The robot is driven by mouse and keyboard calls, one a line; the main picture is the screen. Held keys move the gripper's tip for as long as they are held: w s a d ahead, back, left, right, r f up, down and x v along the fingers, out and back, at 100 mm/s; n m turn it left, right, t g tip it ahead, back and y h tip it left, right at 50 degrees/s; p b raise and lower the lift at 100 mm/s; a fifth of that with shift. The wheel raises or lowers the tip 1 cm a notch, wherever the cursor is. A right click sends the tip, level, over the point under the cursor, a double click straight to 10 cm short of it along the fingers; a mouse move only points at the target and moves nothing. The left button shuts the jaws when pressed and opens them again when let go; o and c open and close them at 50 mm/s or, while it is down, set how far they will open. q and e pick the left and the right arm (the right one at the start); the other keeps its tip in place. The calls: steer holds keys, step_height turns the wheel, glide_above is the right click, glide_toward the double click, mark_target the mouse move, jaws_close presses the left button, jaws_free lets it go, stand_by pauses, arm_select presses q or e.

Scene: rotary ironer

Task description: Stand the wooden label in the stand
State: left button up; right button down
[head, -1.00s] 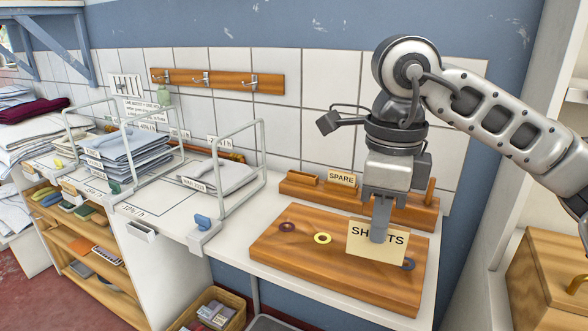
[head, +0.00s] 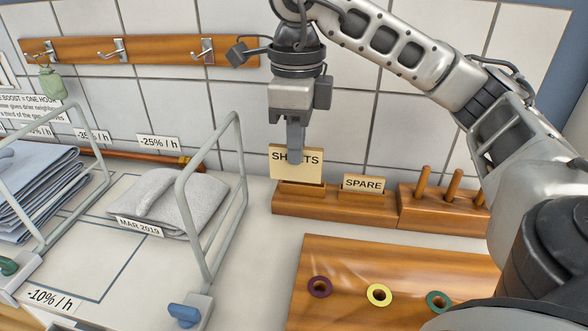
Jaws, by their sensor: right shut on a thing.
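The wooden label (head: 307,171), a pale plate whose printed word is partly hidden by my fingers, is upright in the right gripper. My right gripper (head: 295,153) is shut on its upper middle part. The wooden stand (head: 334,211) is at the back of the counter against the tiles. The label is over the stand's left holder block (head: 302,190). I cannot tell whether its lower edge is in the slot or just above it. A label reading SPARE (head: 363,184) stands in the holder to the right. My left gripper is out of view.
A wooden board (head: 340,265) with purple (head: 320,287), yellow (head: 379,295) and green (head: 438,301) rings lies in front. A peg block (head: 445,205) adjoins the stand on the right. A wire frame (head: 242,160) with folded grey cloth (head: 170,200) is left.

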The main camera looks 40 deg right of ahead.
steer(key=w+d+f, duration=0.2)
steer(key=f, duration=0.2)
steer(key=w+d+f, duration=0.2)
steer(key=d+f, duration=0.1)
steer(key=w+d+f, duration=0.3)
steer(key=f, duration=0.1)
steer(key=shift+d+f+p, duration=0.2)
steer(key=shift+f+p, duration=0.15)
steer(key=shift+p, duration=0.05)
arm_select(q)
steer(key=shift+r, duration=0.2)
arm_select(e)
steer(key=shift+f, duration=0.2)
steer(key=c, duration=1.5)
jaws_free()
steer(key=shift+c, duration=0.2)
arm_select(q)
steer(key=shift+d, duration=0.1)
arm_select(e)
steer(key=shift+r, duration=0.15)
